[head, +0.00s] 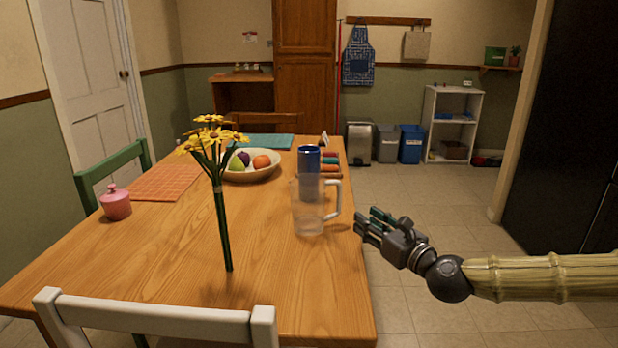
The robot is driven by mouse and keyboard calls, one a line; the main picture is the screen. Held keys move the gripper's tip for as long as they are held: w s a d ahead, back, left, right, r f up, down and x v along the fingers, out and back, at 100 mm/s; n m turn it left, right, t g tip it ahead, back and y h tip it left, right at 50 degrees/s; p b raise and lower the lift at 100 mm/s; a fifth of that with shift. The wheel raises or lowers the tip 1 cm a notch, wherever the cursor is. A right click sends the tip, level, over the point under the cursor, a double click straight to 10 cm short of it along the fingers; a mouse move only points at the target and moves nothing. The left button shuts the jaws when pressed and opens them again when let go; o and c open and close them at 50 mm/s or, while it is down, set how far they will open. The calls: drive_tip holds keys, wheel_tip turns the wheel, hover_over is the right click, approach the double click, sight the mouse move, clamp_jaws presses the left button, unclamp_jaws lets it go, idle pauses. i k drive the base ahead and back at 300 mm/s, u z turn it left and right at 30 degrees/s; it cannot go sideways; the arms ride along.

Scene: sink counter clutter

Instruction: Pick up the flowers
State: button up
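The flowers (210,138) are a bunch of yellow blooms on long green stems. They stand upright on the near part of the wooden table (150,255), left of a clear glass mug, with the stem ends at the tabletop. I cannot make out a vase around them. My gripper (364,222) is beyond the table's right edge, to the right of the mug and well apart from the flowers. Its dark fingers point left. They look parted, with nothing between them.
The clear mug (308,212) stands between the flowers and my gripper. Behind it are a blue can (308,158) and a fruit bowl (240,176). A pink pot (115,203) sits at left. A white chair (150,318) stands at the near edge.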

sight(211, 134)
drive_tip(key=k, duration=1)
